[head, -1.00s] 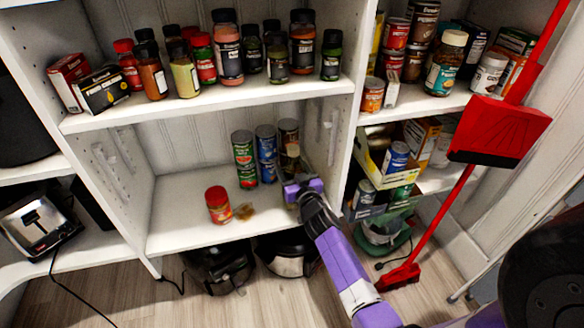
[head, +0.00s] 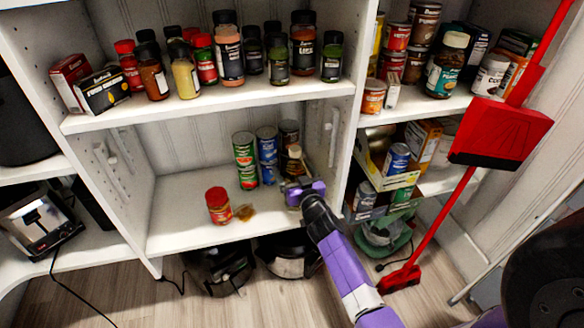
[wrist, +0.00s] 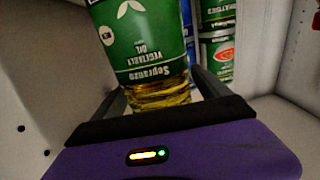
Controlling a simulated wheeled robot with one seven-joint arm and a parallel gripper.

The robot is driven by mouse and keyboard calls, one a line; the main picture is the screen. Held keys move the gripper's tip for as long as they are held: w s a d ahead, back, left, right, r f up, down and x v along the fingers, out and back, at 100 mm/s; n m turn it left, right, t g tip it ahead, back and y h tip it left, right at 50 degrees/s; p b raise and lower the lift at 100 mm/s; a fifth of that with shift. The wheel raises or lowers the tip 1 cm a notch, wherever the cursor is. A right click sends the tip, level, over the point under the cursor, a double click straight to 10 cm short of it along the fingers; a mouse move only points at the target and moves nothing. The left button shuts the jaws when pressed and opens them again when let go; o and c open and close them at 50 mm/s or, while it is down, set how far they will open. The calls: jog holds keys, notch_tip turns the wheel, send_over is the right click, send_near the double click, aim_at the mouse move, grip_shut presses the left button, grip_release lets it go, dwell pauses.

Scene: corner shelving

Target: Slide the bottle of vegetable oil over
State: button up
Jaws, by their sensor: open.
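The vegetable oil bottle (wrist: 143,45), with a green label and yellow oil, fills the upper middle of the wrist view, where its lettering appears upside down. In the head view the bottle (head: 294,164) stands on the lower shelf near the right wall, its lower part hidden by my gripper. My gripper (head: 291,186) is low at the bottle. In the wrist view the dark fingers of my gripper (wrist: 160,84) are apart, one on each side of the bottle. I cannot tell whether they touch it.
Several stacked cans (head: 245,160) stand left of and behind the bottle. A red-lidded jar (head: 218,205) is nearer the front, beside a small brown item (head: 245,212). The shelf's left part is clear. The upper shelf (head: 210,107) is overhead, and a divider wall (head: 349,145) is close on the right.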

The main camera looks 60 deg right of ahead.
aim_at(295, 179)
jog(key=v, duration=0.7)
dwell(0.6)
